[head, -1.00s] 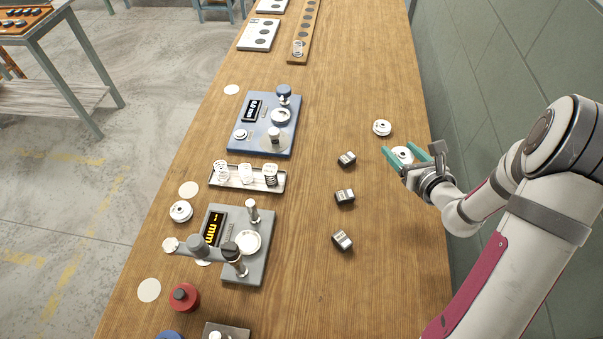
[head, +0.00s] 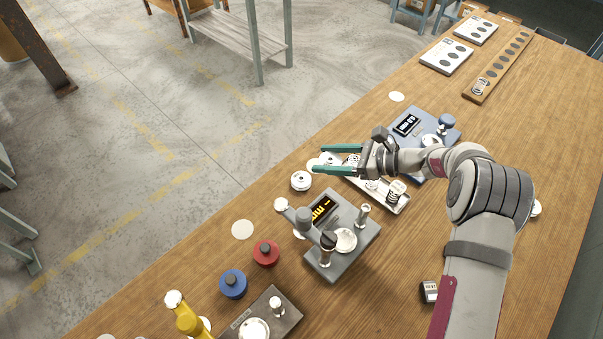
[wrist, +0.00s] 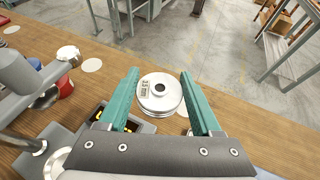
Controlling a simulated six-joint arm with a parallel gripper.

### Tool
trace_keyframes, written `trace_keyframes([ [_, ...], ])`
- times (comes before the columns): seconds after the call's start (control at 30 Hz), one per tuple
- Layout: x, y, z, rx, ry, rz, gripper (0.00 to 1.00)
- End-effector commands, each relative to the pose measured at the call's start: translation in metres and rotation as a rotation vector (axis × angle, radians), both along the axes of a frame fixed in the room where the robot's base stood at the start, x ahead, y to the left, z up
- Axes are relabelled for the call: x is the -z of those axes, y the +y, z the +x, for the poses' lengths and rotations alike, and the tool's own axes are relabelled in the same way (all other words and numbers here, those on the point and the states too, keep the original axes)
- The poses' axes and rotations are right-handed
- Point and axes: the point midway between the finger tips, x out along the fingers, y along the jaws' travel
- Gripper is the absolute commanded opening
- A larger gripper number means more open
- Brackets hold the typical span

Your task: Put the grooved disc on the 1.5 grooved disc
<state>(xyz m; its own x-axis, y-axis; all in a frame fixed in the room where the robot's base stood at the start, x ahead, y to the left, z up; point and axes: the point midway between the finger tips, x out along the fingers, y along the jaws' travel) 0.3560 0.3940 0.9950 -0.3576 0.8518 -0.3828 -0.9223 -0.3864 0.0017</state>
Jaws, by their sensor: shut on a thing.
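My gripper (head: 317,160) is shut on a white grooved disc (head: 329,158), which sits between the teal fingertips above the table's left edge.
The grey coiler (head: 358,243) with its lever stands close by, in front of my gripper. Red (head: 265,252) and blue (head: 233,284) knobs stand nearer. Another disc (head: 536,208) shows partly behind my arm.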

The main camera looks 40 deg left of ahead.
Motion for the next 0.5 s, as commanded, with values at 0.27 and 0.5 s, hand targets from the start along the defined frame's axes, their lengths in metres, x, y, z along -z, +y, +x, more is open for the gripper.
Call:
trace_keyframes([
  [0.27,0.041,0.062,-0.027,0.002,0.001,0.001,0.0],
  [0.5,0.08,0.067,-0.029,0.005,0.002,0.0,0.0],
])
